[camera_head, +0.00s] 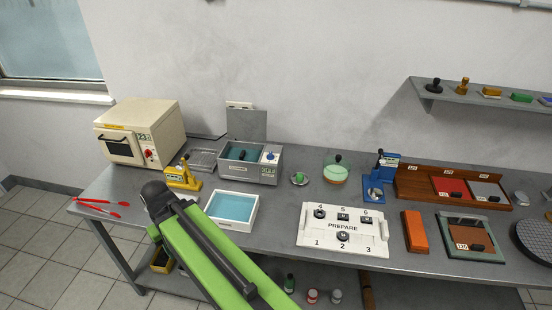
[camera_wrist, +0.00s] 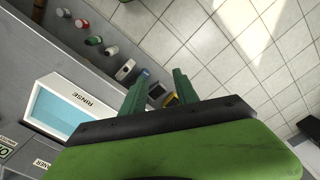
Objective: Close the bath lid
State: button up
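The bath (camera_head: 268,173) is a grey box on the bench in the head view, with an open basin on its left and a blue knob on its right. Its lid (camera_head: 247,126) is a flat grey panel standing upright behind the basin, so the bath is open. My gripper (camera_wrist: 158,88) shows in the wrist view with its two green fingers apart and nothing between them. They are over the bench's front edge and the floor, away from the bath. In the head view my green arm reaches up in front of the bench, left of the bath, and the fingers cannot be made out.
A white rinse tray (camera_head: 254,209) of blue liquid sits in front of the bath; it also shows in the wrist view (camera_wrist: 36,118). A yellow tool (camera_head: 183,178) and a cream oven (camera_head: 143,133) stand left.

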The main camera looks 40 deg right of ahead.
aim_at(242, 123)
jog(key=z, duration=5.25)
jog(key=i, duration=0.1)
jog(key=u, duration=2.45)
jog(key=k, duration=1.1)
jog(key=u, duration=1.4)
jog(key=i, duration=1)
jog(key=z, duration=0.1)
